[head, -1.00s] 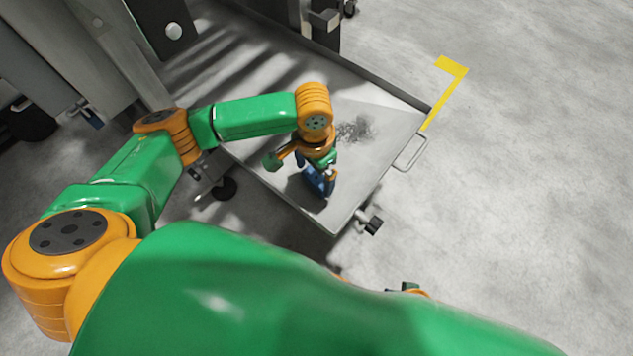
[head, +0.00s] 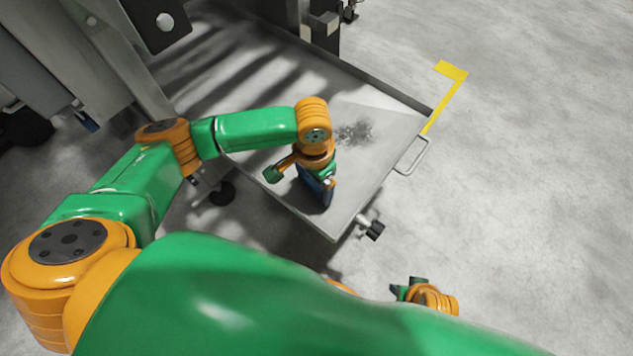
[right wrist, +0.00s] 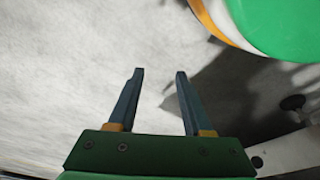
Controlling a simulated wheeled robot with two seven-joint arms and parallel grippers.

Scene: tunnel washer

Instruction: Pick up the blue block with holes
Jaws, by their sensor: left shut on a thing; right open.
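The blue block (head: 315,188) is at the metal tray table's near corner in the head view, partly covered by my left wrist. Its holes do not show clearly. My left gripper (head: 322,178) is shut on the block from above. I cannot tell whether the block touches the table or is just above it. My right gripper (head: 400,288) is low in the head view, apart from the table. In the right wrist view, its two fingers (right wrist: 155,95) are open with nothing between them.
The metal tray table (head: 385,140) has a raised back rim, a side handle (head: 413,157) and a dark knob (head: 375,231) near its front corner. Grey machinery (head: 60,55) stands at the upper left. A yellow floor mark (head: 445,90) lies right of the table. The floor at right is clear.

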